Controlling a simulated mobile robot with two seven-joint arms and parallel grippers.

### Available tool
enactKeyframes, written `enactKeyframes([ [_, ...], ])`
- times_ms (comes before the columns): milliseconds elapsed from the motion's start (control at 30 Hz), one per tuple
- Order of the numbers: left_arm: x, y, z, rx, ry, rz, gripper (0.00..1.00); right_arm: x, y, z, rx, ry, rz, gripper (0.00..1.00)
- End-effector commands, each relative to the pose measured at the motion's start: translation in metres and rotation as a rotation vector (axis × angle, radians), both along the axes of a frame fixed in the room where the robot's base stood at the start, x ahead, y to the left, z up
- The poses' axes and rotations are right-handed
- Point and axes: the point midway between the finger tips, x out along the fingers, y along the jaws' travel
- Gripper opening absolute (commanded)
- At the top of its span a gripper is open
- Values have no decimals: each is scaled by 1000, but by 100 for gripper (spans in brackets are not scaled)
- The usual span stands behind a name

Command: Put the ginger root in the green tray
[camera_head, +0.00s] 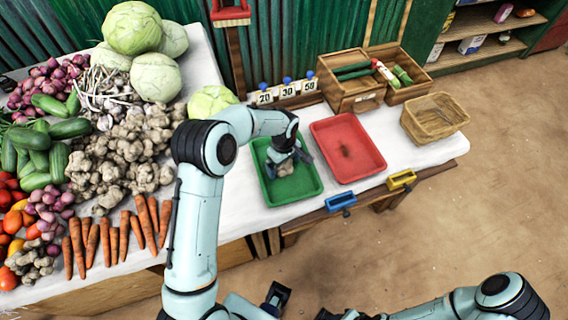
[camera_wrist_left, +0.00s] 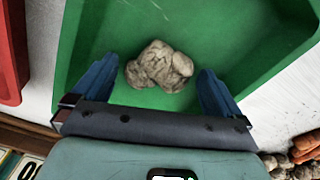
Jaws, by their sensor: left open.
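The ginger root (camera_head: 286,169), a knobbly tan piece, lies in the green tray (camera_head: 303,190), partly hidden by my left gripper (camera_head: 288,160) in the head view. In the left wrist view the ginger root (camera_wrist_left: 158,68) lies on the floor of the green tray (camera_wrist_left: 235,35), between and slightly beyond the fingers of my left gripper (camera_wrist_left: 158,82). The left fingers are spread apart, with a gap beside the root on each side. My right arm shows at the bottom right; dark parts at the bottom edge do not make its jaw state clear.
A red tray (camera_head: 362,158) stands right of the green tray, with a wicker basket (camera_head: 436,118) beyond it. Wooden crates (camera_head: 350,92) and number cards (camera_head: 287,91) stand behind. Piled ginger (camera_head: 120,150), carrots (camera_head: 145,222) and cabbages (camera_head: 155,76) fill the left side.

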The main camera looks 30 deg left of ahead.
Motion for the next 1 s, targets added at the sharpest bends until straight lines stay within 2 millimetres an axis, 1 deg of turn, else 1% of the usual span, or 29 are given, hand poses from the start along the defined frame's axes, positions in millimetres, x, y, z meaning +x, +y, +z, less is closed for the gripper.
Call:
enactKeyframes([
  [167,2,0,33,1,-8,-1,100,1,0,1,0,0,0,43],
  [300,2,0,65,1,-9,1,100,1,0,3,0,-1,0,43],
  [400,1,0,85,1,-6,0,100,2,0,5,0,-2,0,43],
  [500,1,0,101,0,-5,-1,100,2,0,6,0,-2,0,43],
  [600,1,0,112,0,-3,-1,100,3,0,7,0,-3,0,43],
  [700,1,0,116,0,-2,0,100,3,0,7,0,-3,0,43],
  [1000,0,0,118,0,-1,0,100,3,0,7,0,-3,0,43],
])
